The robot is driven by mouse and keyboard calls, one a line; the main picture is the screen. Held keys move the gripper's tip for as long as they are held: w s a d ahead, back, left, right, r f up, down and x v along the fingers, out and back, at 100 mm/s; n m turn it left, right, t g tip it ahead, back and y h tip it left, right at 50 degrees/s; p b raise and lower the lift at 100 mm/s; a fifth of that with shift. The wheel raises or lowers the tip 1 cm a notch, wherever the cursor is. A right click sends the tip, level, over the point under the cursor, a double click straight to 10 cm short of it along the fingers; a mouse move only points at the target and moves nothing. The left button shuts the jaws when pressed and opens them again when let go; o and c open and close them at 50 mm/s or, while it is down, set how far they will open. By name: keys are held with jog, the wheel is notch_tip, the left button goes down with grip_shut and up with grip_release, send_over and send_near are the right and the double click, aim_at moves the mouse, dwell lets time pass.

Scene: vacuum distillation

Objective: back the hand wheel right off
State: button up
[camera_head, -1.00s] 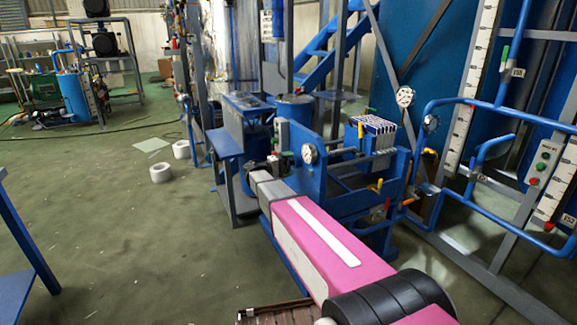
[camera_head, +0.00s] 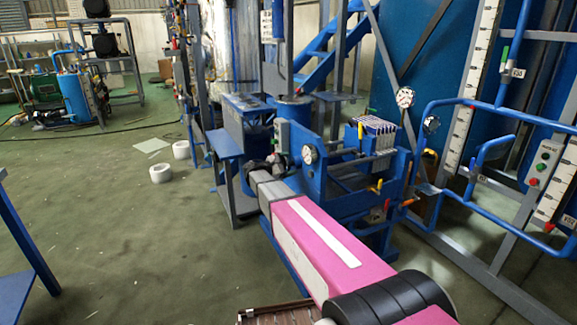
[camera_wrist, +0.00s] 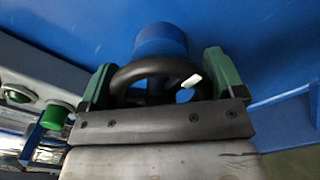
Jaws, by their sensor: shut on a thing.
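The black hand wheel (camera_wrist: 133,72) shows in the wrist view, in front of a blue round stub (camera_wrist: 160,40) on a blue panel. A small white mark sits on the wheel's right side. My gripper (camera_wrist: 160,80) has its two green fingers on either side of the wheel and is shut on its rim. The near edge of the wheel is hidden behind my gripper's dark front plate. In the head view the wheel and my gripper's fingers are too small and covered to make out. My arm reaches there to the blue machine (camera_head: 345,180).
A control box with a green button (camera_wrist: 54,117) stands close to the left of my gripper. White rolls (camera_head: 160,173) lie on the open floor at left.

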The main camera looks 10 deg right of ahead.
jog(key=n, duration=1.1)
jog(key=shift+w, duration=0.1)
jog(key=shift+n, duration=1.6)
jog(key=o, duration=0.7)
jog(key=shift+f, duration=0.1)
jog(key=shift+c, duration=0.2)
jog(key=shift+a, duration=0.1)
jog(key=v, duration=1)
jog(key=shift+a, duration=0.35)
